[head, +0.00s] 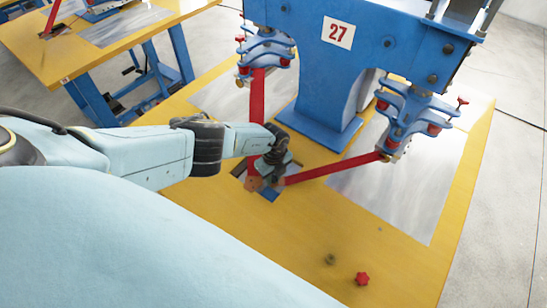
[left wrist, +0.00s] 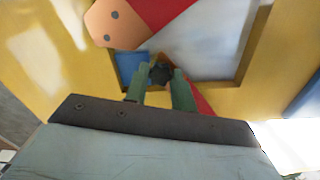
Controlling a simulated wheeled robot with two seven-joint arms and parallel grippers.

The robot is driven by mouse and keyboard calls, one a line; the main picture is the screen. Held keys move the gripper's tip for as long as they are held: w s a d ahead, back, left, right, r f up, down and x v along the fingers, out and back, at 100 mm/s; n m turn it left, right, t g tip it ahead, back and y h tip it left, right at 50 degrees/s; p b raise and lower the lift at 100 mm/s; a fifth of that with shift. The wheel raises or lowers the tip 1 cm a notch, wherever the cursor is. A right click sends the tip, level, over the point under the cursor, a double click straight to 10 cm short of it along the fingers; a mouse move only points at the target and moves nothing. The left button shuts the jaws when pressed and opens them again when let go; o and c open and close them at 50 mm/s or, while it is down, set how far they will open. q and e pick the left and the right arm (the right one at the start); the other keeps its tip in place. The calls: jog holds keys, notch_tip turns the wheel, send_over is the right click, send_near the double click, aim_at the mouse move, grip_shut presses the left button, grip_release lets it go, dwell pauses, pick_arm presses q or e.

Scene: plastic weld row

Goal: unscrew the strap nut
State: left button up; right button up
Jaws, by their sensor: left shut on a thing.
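My left gripper (head: 268,178) reaches down at the inner ends of two red straps, below the blue machine. In the left wrist view its two green fingers (left wrist: 160,88) are shut on a small dark nut (left wrist: 160,73). The nut sits over a blue block (left wrist: 129,64) at the edge of the opening in the yellow table. One red strap (head: 335,169) runs right from the gripper to a blue clamp. The other red strap (head: 257,115) runs up to the left clamp. A copper-coloured end plate (left wrist: 112,24) with two dark dots shows beside the nut. My right gripper is not seen.
A red knob (head: 362,279) and a small dark nut-like piece (head: 330,259) lie on the front of the table. Another yellow table (head: 50,62) stands at upper left.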

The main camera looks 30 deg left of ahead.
pick_arm(q)
jog(key=n, duration=0.2)
jog(key=shift+r+n+p, duration=0.1)
jog(key=shift+n+p, duration=0.25)
jog(key=shift+n, duration=0.05)
jog(key=n, duration=1)
jog(key=shift+n, duration=0.4)
jog(key=n, duration=0.5)
jog(key=shift+n, duration=0.4)
jog(key=o, duration=0.9)
